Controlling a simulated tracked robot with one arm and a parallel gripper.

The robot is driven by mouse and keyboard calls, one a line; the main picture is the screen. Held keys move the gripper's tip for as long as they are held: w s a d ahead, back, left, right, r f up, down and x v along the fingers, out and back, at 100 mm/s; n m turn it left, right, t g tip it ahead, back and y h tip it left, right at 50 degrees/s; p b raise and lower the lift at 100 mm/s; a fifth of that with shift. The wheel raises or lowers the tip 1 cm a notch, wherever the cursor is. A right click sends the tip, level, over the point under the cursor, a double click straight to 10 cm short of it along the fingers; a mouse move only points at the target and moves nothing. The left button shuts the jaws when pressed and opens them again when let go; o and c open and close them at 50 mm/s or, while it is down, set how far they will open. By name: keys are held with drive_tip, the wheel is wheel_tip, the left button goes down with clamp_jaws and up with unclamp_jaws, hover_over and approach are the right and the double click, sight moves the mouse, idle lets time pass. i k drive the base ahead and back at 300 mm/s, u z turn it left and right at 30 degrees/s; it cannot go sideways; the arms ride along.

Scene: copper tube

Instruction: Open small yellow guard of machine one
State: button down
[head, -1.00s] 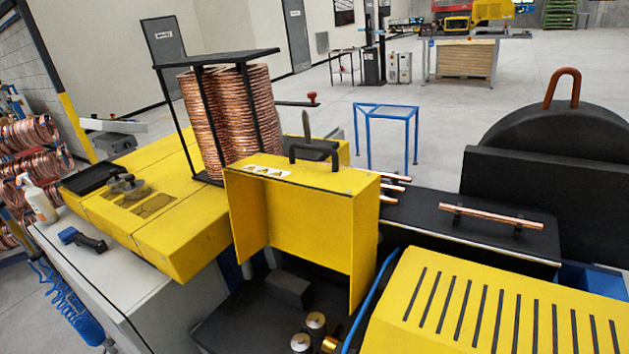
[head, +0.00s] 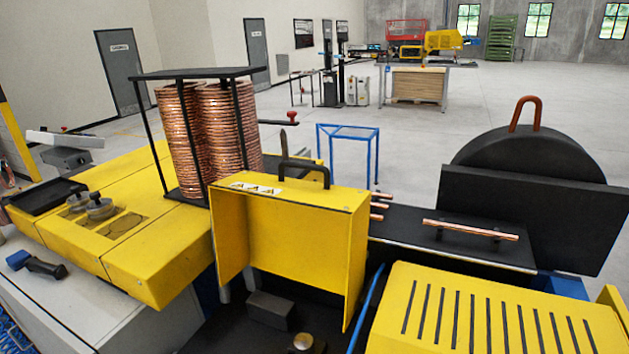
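The small yellow guard (head: 292,232) is near the middle of the view, with a black handle (head: 305,174) and warning stickers on its top. It looks like a hollow cover with its open side facing me. A dark cavity with a black block (head: 271,310) and a round brass-topped part (head: 305,343) shows below it. The guard stands clear of these parts; whether it is hinged up cannot be told for sure. My gripper is not in view.
A slotted yellow cover (head: 490,310) is at the lower right. Copper coils (head: 180,140) stand in a black rack behind the guard on the left. A copper tube (head: 470,230) lies on the black bed at right. Open floor lies beyond.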

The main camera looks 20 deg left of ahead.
sight(313, 233)
drive_tip(key=z, duration=0.05)
drive_tip(key=i, duration=1)
drive_tip(key=u, duration=0.05)
